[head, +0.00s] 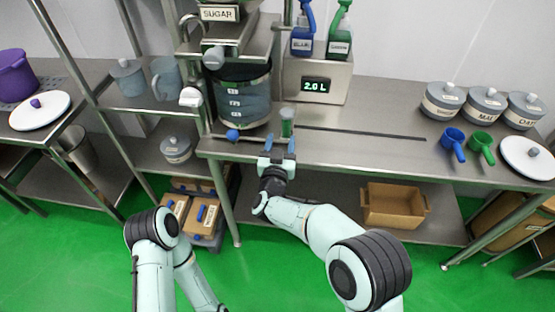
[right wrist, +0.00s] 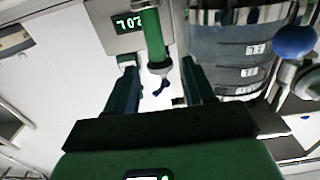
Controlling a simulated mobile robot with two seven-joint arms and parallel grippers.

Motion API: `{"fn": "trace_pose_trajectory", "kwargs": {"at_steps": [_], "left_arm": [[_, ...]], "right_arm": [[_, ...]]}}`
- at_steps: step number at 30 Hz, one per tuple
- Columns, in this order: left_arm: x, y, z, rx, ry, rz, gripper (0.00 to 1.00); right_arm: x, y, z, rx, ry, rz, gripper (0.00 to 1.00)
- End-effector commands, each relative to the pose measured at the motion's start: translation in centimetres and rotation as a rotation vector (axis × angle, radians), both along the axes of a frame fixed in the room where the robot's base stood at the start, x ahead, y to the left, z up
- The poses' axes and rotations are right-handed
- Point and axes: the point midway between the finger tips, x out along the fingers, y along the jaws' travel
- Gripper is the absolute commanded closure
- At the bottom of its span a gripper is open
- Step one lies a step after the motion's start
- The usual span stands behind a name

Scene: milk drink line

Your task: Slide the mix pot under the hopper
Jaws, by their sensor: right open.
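The mix pot (head: 243,103) is a grey see-through pot with white level marks and a blue knob low at its front. It stands at the left end of the steel bench, beneath the shelf of the SUGAR hopper (head: 218,14); I cannot tell whether it is exactly under the outlet. An upright green handle (head: 287,122) stands at its right; its link to the pot is unclear. My right gripper (head: 277,150) is open at this handle. In the right wrist view the green handle (right wrist: 153,38) shows between the parted fingers, the pot (right wrist: 238,50) beside them. My left gripper is out of view.
A dispenser reading 2.0 L (head: 317,85) stands behind, with blue and green bottles on top. A dark slot (head: 365,132) runs rightward along the bench. Lidded pots (head: 443,101), blue (head: 453,143) and green scoops stand far right. The bench middle is clear.

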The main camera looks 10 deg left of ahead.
Motion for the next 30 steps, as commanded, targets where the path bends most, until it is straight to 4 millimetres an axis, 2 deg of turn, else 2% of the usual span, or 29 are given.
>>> {"fn": "trace_pose_trajectory", "kwargs": {"at_steps": [1, 6, 12, 30], "left_arm": [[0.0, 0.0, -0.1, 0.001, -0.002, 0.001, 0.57], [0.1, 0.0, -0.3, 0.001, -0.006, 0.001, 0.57], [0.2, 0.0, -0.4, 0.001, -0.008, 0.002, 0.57], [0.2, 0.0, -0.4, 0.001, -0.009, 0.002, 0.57]], "right_arm": [[-1.2, 0.0, 0.0, 0.001, 0.002, 0.003, 0.47], [-4.2, -0.1, 0.0, 0.000, 0.000, 0.003, 0.47], [-6.2, -0.1, 0.0, 0.001, 0.000, 0.002, 0.47], [-6.4, -0.2, -0.2, 0.000, 0.004, 0.002, 0.47]]}}
